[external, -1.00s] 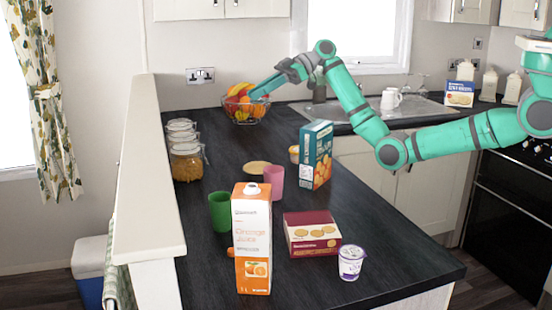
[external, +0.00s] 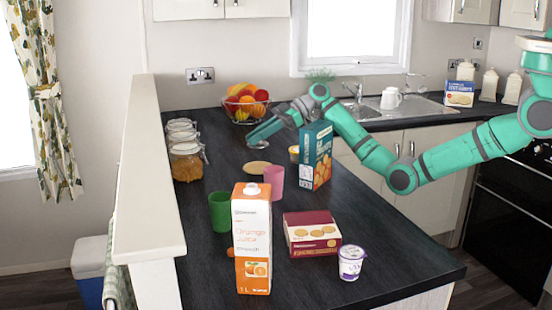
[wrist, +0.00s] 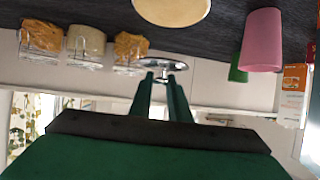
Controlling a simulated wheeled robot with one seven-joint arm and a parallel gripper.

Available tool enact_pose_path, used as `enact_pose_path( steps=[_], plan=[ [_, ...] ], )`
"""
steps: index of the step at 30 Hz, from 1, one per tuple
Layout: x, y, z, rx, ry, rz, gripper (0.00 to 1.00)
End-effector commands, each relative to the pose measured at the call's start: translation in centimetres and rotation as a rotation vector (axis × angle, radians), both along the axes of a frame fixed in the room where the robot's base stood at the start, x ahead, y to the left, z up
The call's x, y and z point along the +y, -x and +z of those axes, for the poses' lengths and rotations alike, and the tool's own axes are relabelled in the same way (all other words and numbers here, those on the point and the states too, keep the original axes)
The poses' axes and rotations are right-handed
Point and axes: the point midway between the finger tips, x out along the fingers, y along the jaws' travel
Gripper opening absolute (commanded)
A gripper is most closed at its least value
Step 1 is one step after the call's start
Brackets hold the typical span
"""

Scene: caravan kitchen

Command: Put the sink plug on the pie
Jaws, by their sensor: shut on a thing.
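The sink plug (wrist: 155,63) is a small shiny metal disc with a dark middle, held at the fingertips of my gripper (wrist: 164,72) in the wrist view. In the external view my gripper (external: 254,139) is above the dark counter, in front of the fruit bowl, with the plug partly hidden. The pie (external: 257,168) is a flat, round, tan disc on the counter, a little nearer the camera than my gripper. It also shows at the top edge of the wrist view (wrist: 172,9), partly cut off and apart from the plug.
A pink cup (external: 274,183) and green cup (external: 220,211) stand near the pie. A teal box (external: 316,157) is on its right. Jars (external: 187,160) line the left edge. An orange juice carton (external: 252,238), maroon box (external: 311,234) and yogurt pot (external: 351,262) stand in front.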

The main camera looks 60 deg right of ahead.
Motion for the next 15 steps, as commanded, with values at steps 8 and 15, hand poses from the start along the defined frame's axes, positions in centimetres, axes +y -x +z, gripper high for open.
enact_pose_path(
  steps=[8, 15],
  plan=[
    [0.1, 0.0, -3.4, 0.001, -0.001, 0.0, 0.0],
    [0.1, 0.0, -6.3, 0.001, -0.001, 0.0, 0.0]
  ],
)
